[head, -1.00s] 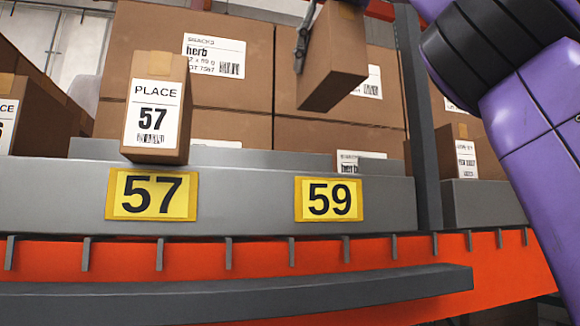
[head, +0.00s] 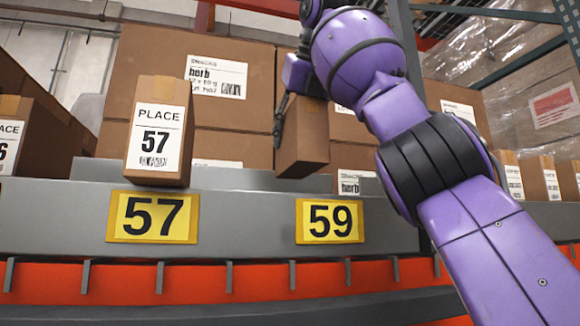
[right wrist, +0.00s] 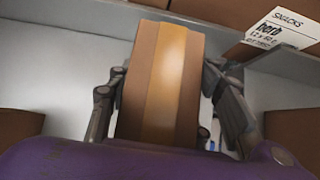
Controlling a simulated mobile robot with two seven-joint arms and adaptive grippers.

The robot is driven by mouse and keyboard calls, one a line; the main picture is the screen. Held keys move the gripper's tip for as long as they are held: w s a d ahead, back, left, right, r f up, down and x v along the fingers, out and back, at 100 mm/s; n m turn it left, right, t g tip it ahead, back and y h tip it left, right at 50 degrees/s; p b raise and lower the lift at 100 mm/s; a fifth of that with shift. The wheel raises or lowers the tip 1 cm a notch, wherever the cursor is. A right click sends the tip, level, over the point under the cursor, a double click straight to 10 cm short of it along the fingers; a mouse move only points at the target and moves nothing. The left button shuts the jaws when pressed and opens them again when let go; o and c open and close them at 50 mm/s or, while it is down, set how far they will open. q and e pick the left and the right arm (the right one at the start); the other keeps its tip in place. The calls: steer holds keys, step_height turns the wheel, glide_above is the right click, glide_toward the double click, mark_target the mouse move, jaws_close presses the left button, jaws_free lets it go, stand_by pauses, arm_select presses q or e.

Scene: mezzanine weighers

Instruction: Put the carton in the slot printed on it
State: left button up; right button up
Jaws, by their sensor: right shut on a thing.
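A plain brown carton (head: 303,137) is held upright above and behind the yellow 59 label (head: 330,221); no print shows on its visible faces. My right gripper (right wrist: 163,85) is shut on this carton (right wrist: 160,85), with a finger on each side in the right wrist view. In the head view one dark finger shows at the carton's left side, and my purple arm hides part of its right. I cannot tell whether its bottom touches the shelf. My left gripper is not in view.
A carton (head: 157,135) printed PLACE 57 stands above the yellow 57 label (head: 153,217), left of the held one. Another carton (head: 35,145) is at far left. Large snack boxes (head: 225,115) stack behind. A grey ledge (head: 250,240) runs along the front.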

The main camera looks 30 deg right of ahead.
mark_target(290, 177)
steer(key=x, duration=0.3)
steer(key=shift+w+a+f, duration=0.1)
steer(key=shift+a+f, duration=0.05)
steer(key=shift+f, duration=1.7)
steer(key=shift+a, duration=0.1)
steer(key=shift+f, duration=0.15)
steer(key=o, duration=1.6)
steer(key=shift+f, duration=0.1)
